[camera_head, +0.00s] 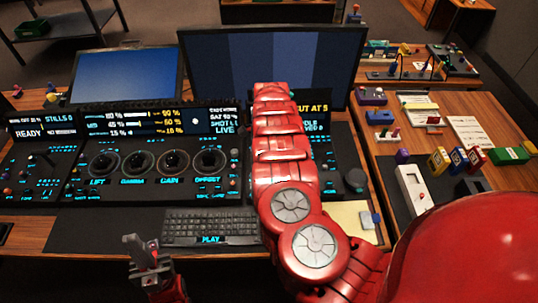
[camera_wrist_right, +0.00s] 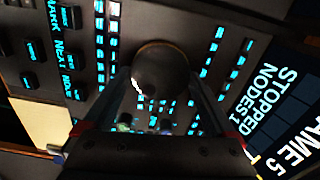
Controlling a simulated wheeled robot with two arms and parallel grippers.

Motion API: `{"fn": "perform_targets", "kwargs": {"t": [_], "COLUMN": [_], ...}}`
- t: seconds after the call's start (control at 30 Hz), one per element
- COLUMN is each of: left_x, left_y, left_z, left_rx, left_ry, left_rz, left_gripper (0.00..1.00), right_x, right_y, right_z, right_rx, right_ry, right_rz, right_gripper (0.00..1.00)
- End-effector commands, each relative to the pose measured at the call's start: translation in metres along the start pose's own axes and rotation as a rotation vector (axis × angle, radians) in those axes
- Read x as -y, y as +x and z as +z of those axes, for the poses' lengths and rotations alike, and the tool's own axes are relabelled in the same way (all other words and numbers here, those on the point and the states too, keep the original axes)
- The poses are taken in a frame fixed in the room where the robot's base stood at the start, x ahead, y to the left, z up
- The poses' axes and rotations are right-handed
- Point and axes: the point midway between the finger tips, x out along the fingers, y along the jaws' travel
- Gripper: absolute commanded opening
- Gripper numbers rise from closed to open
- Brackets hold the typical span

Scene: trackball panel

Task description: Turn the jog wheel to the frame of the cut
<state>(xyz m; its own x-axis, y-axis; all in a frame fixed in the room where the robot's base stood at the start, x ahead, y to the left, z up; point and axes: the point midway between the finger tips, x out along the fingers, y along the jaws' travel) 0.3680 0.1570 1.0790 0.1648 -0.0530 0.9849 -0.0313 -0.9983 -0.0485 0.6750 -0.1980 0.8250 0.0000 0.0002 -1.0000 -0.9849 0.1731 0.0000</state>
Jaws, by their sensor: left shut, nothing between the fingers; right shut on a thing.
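In the right wrist view the two fingers of my right gripper (camera_wrist_right: 160,108) are shut on a dark round knob (camera_wrist_right: 160,72), which appears to be the jog wheel. My red right arm hides this grip in the head view. The panel display (camera_wrist_right: 285,115) reads "STOPPED", "NODES 1" and a partly cut line "AME 5". In the head view the display (camera_head: 313,107) shows "CUT AT 5" in yellow, partly behind my arm. My left gripper (camera_head: 143,250) is shut and empty, in front of the desk and left of the keyboard.
Several trackballs (camera_head: 170,162) sit left of my arm. A keyboard (camera_head: 211,226) lies in front of them. A dark dial (camera_head: 355,180) and a yellow pad (camera_head: 350,217) are right of my arm. Two monitors stand behind. The right-hand table (camera_head: 455,108) holds small items.

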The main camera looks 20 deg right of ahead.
Motion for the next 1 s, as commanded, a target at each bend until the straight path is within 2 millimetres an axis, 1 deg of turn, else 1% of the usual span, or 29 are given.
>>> {"fn": "perform_targets", "kwargs": {"t": [0.2,0.6,0.63,0.67,0.9,1.0], "left_x": [-0.0001,-0.0001,-0.0001,-0.0001,-0.0001,-0.0001], "left_y": [-0.0017,-0.0016,-0.0016,-0.0016,-0.0017,-0.0024], "left_z": [0.0003,0.0003,0.0003,0.0003,0.0003,0.0004], "left_rx": [0.000,0.000,0.000,0.000,0.000,0.000], "left_ry": [0.000,0.000,0.000,0.000,0.000,0.000], "left_rz": [0.000,0.000,0.000,0.000,0.000,0.000], "left_gripper": [0.00,0.00,0.00,0.00,0.00,0.00], "right_x": [0.0000,0.0000,0.0000,0.0000,0.0000,0.0008], "right_y": [0.0002,-0.0001,-0.0001,-0.0001,-0.0006,-0.0060], "right_z": [0.0004,0.0003,0.0002,0.0002,0.0003,0.0010], "right_rx": [-0.001,-0.001,-0.001,-0.001,0.000,0.000], "right_ry": [0.035,0.040,0.040,0.040,0.040,0.039], "right_rz": [-0.001,0.000,0.000,0.000,0.000,-0.002], "right_gripper": [0.35,0.35,0.94,1.00,1.00,1.00]}}
